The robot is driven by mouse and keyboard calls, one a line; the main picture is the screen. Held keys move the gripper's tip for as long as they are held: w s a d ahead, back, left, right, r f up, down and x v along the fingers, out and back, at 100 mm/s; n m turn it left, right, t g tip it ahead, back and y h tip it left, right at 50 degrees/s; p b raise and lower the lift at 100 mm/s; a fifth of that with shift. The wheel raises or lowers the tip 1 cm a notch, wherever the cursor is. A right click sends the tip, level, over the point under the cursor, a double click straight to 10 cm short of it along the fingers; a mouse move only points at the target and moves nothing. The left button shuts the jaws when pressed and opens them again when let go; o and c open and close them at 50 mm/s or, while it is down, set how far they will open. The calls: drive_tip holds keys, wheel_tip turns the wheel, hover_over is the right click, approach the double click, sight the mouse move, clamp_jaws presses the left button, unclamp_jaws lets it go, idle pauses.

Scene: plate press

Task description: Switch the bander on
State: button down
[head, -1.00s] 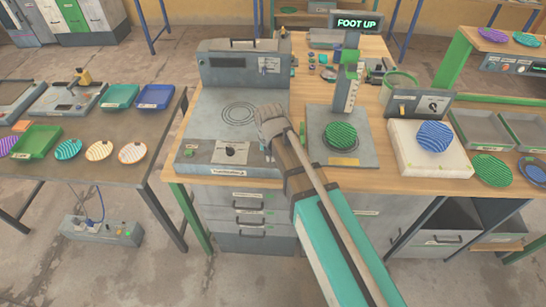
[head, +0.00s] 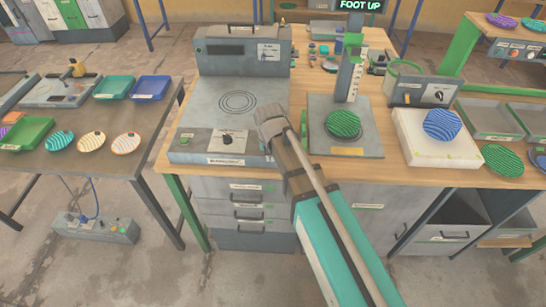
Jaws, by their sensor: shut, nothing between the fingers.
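A grey machine (head: 198,110) with concentric rings on its flat top stands on the left of the wooden bench. It seems to be the bander, but its front label is too small to read. A black knob (head: 227,139) sits on a pale panel at its front, with a small green part to the left of it. An upright housing (head: 230,58) at its back has a dark window and a small switch plate (head: 268,52). My gripper (head: 268,120) is shut and empty over the machine's right edge, right of the knob. Whether it touches is unclear.
A green patterned plate (head: 343,124) sits under an upright green-topped post (head: 352,62) to the right. A blue plate (head: 442,124) lies on a white block (head: 425,150), with a knobbed grey box (head: 420,92) behind. Trays and plates fill the left table. A "FOOT UP" sign hangs behind.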

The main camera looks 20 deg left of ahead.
drive_tip(key=shift+w+a+r+p, duration=0.2)
drive_tip(key=shift+w+r+p, duration=0.2)
drive_tip(key=shift+w, duration=0.25)
drive_tip(key=shift+w+a+r+p, duration=0.15)
drive_tip(key=shift+w+r+p, duration=0.1)
drive_tip(key=shift+w, duration=0.3)
drive_tip(key=shift+w+a+r+p, duration=0.1)
drive_tip(key=shift+w+r+p, duration=0.15)
drive_tip(key=shift+w, duration=0.3)
drive_tip(key=shift+d, duration=0.4)
drive_tip(key=shift+a, duration=0.4)
